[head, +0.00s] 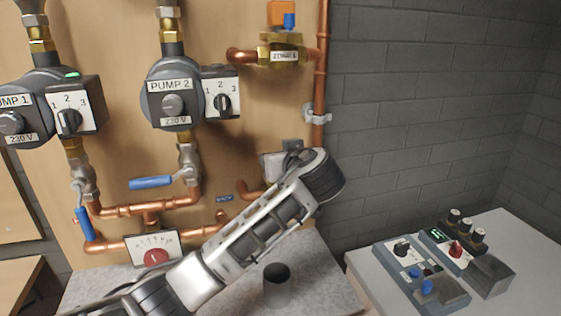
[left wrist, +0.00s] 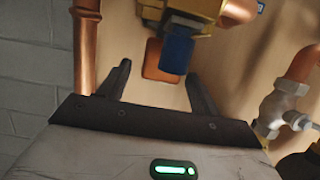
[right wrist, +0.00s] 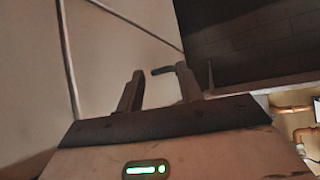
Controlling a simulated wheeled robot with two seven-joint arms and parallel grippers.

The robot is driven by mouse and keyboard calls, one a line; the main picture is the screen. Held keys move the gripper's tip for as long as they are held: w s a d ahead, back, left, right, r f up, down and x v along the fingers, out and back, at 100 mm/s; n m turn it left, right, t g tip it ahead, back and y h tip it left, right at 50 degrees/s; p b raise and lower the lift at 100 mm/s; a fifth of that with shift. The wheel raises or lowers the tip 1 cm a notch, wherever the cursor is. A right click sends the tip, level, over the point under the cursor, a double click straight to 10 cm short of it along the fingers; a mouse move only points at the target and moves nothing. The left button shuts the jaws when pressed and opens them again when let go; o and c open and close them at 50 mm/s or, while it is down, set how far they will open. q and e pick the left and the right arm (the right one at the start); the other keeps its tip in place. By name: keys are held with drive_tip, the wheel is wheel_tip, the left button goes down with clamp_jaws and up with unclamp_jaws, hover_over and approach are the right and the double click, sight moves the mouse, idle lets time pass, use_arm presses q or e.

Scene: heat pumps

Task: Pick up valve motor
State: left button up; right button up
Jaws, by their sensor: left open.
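No part carries a readable valve motor label. A brass valve labelled ZONE 1 (head: 282,52) sits on copper pipe at the board's upper right. A blue cap (head: 289,20) stands on it, beside an orange piece (head: 276,13); I cannot tell which is the motor. My left gripper (left wrist: 160,82) is open in the left wrist view. The blue cap (left wrist: 177,54) and orange piece (left wrist: 158,66) appear between its fingers, not visibly gripped. In the head view my left arm crosses the lower middle; its fingers are not clear. My right gripper (right wrist: 159,84) is open and empty.
Pump 1 (head: 32,105) and pump 2 (head: 172,100) are on the wooden board. A vertical copper pipe (head: 319,70) runs along its right edge. A dark-topped cylinder (head: 277,288) stands on the bench below. Control boxes (head: 420,275) stand on a table at right.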

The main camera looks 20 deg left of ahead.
use_arm(q)
drive_tip(key=shift+x, duration=0.85)
drive_tip(key=c, duration=1.2)
drive_tip(key=shift+r, duration=0.1)
